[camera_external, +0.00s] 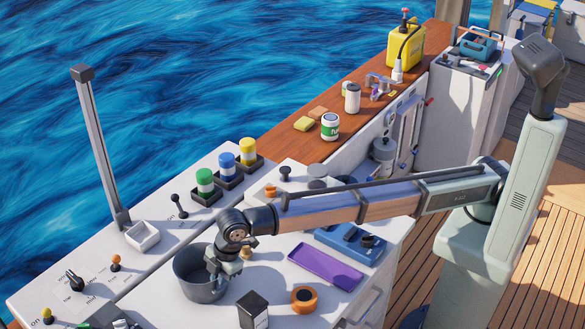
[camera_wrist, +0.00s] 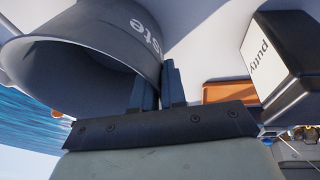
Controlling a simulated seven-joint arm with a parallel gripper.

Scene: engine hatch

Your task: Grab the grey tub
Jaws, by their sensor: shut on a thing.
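The grey tub (camera_external: 190,284) stands on the white counter, its open top facing up in the external view. In the wrist view the tub (camera_wrist: 90,45) fills the upper left, tilted in the picture, with part of a printed word ending in "ste" on its side. My gripper (camera_external: 215,274) is at the tub's right rim. In the wrist view my gripper (camera_wrist: 160,84) has its two dark fingers close together at the tub's edge, shut on its wall. The exact contact between fingertips and wall is partly hidden.
A black box with a white "putty" label (camera_wrist: 268,52) stands just right of the gripper; the same box (camera_external: 253,312) is at the counter's front. An orange ring (camera_external: 304,299) and a purple tray (camera_external: 325,267) lie to the right. A small white bin (camera_external: 142,236) is behind the tub.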

